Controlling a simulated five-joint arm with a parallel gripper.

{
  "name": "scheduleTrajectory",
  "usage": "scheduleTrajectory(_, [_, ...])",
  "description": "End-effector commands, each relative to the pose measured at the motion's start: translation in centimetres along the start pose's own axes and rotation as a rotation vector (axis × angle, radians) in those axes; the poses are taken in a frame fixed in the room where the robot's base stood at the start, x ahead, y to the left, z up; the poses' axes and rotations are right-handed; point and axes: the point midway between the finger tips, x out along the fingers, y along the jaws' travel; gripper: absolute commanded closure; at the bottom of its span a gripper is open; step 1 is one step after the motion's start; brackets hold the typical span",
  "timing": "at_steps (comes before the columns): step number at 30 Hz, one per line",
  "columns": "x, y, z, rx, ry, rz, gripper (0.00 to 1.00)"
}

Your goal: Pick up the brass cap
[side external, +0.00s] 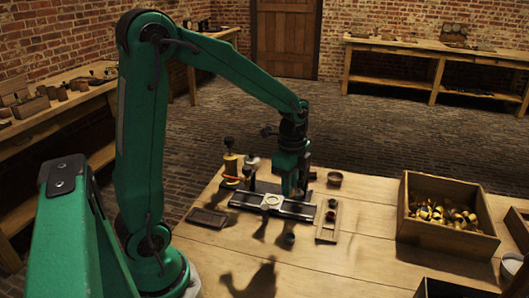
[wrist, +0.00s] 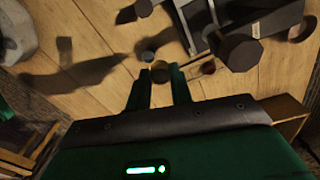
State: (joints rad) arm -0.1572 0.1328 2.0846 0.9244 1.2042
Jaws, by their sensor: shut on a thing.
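My gripper (wrist: 163,73) shows its two green fingers in the wrist view, shut on a small round brass-coloured piece, the brass cap (wrist: 160,71), which sits between the fingertips. In the side external view my gripper (side external: 291,194) points down over the dark fixture on the table. The cap cannot be made out there, so its height above the table is unclear.
A dark fixture (side external: 247,202) stands close by my gripper. A wooden crate (side external: 447,241) with several brass pieces stands right. The table's front middle is clear.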

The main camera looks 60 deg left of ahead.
Motion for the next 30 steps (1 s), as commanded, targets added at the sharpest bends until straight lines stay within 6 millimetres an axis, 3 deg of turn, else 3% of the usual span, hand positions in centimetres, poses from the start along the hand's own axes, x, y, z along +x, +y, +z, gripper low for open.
scheduleTrajectory(22, [-0.4,0.4,-0.5,-0.002,0.000,0.000,0.99])
scheduleTrajectory(30, [-0.4,1.1,1.6,-0.089,0.000,0.000,0.99])
